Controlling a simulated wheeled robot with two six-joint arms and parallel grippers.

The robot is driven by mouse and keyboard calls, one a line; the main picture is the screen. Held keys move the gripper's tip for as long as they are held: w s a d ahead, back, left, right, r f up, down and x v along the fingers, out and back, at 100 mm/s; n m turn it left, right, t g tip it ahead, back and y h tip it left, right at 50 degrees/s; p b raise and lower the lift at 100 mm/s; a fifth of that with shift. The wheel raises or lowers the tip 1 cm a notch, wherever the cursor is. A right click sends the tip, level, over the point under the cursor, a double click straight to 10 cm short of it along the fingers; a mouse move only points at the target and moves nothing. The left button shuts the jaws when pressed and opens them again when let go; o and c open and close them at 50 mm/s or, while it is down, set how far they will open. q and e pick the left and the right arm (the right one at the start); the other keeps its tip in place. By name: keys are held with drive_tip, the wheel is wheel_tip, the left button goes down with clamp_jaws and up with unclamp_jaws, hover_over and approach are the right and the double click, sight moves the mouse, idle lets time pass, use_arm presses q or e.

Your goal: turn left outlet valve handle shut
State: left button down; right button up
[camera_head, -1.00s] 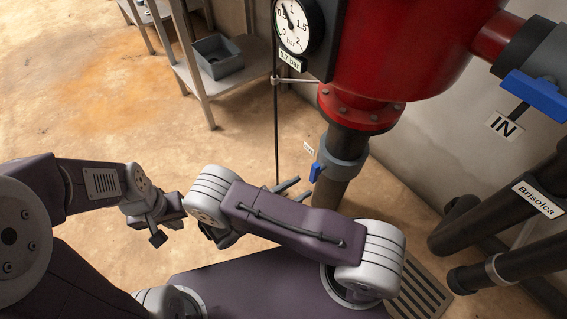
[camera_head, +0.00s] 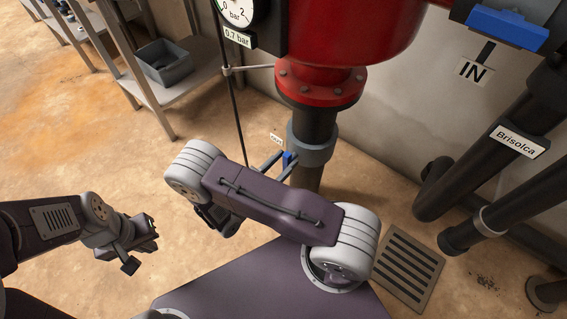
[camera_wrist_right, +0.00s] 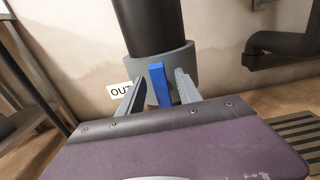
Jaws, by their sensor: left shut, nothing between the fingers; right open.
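The blue valve handle (camera_head: 288,158) is on a grey collar (camera_head: 312,147) around the dark vertical pipe under the red tank. In the right wrist view the handle (camera_wrist_right: 160,85) stands upright between the open fingers of my right gripper (camera_wrist_right: 161,88), beside an OUT label (camera_wrist_right: 120,89). I cannot tell whether either finger touches it. In the head view my right gripper (camera_head: 275,164) reaches the handle from the left, partly hidden by my own arm. My left gripper (camera_head: 143,248) is shut and empty, over the floor at lower left, well away from the valve.
A gauge (camera_head: 237,14) and a thin rod stand left of the red tank (camera_head: 345,35). A blue inlet handle (camera_head: 507,29) is at upper right above an IN sign (camera_head: 474,68). Dark pipes (camera_head: 455,180) run along the right wall. A shelf with a grey bin (camera_head: 165,63) is at upper left.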

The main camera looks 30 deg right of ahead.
clamp_jaws()
drive_tip(key=shift+r, duration=0.1)
drive_tip(key=shift+s+m+p, duration=0.25)
drive_tip(key=shift+m+p, duration=0.6)
drive_tip(key=shift+m, duration=0.35)
drive_tip(key=m, duration=0.1)
drive_tip(key=m+p, duration=0.1)
drive_tip(key=shift+s+d+m, duration=0.2)
drive_tip(key=shift+s+m, duration=0.05)
drive_tip(key=shift+m, duration=0.05)
drive_tip(key=shift+s+d+f+m+p, duration=0.15)
drive_tip(key=shift+f+m+p, duration=0.5)
drive_tip(key=shift+m, duration=1.5)
drive_tip(key=shift+s+f+m+p, duration=0.3)
drive_tip(key=shift+m+p, duration=0.7)
drive_tip(key=shift+m, duration=1.2)
drive_tip(key=shift+s+d+f+m+p, duration=0.15)
drive_tip(key=shift+f+m+p, duration=0.5)
drive_tip(key=shift+m, duration=1.5)
drive_tip(key=shift+r, duration=0.2)
